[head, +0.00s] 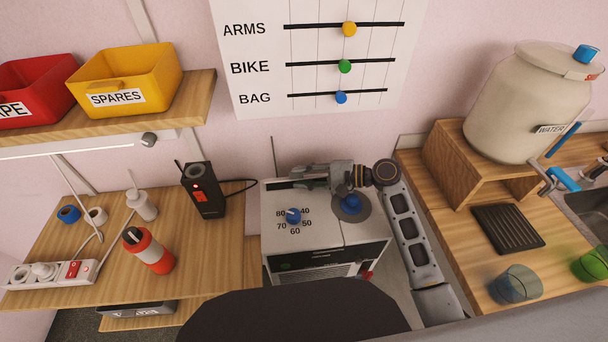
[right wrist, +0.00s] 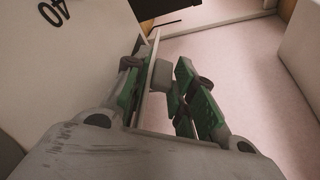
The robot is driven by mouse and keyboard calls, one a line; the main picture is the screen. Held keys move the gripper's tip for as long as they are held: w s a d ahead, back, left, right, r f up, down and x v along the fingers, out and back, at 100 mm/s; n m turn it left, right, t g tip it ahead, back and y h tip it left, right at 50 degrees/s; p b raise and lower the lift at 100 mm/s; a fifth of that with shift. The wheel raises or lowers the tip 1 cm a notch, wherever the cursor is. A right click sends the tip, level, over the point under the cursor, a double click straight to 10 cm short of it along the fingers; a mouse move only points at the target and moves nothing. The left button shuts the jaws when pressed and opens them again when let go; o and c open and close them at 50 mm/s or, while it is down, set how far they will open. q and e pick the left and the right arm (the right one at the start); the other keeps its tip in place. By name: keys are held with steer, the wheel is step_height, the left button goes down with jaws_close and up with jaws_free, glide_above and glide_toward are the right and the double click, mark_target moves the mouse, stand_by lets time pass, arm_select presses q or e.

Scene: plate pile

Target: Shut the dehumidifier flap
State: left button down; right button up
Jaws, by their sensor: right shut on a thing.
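In the right wrist view, the fingers (right wrist: 160,82) are around a thin pale panel (right wrist: 149,72), seen nearly edge-on, which looks like the flap. The gripper is shut on it. The fingers hide most of the flap in the head view. My left gripper is not in view.
A wooden table on the left holds a black-and-red device (head: 203,190), a red-and-white bottle (head: 150,250) and a power strip (head: 48,273). The counter (head: 470,255) on the right carries a drain mat (head: 507,229), cups and a large water jar (head: 520,105).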

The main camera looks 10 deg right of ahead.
steer(key=o, duration=0.9)
steer(key=shift+r, duration=0.7)
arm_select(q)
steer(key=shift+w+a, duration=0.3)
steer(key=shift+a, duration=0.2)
arm_select(e)
steer(key=shift+r, duration=4.25)
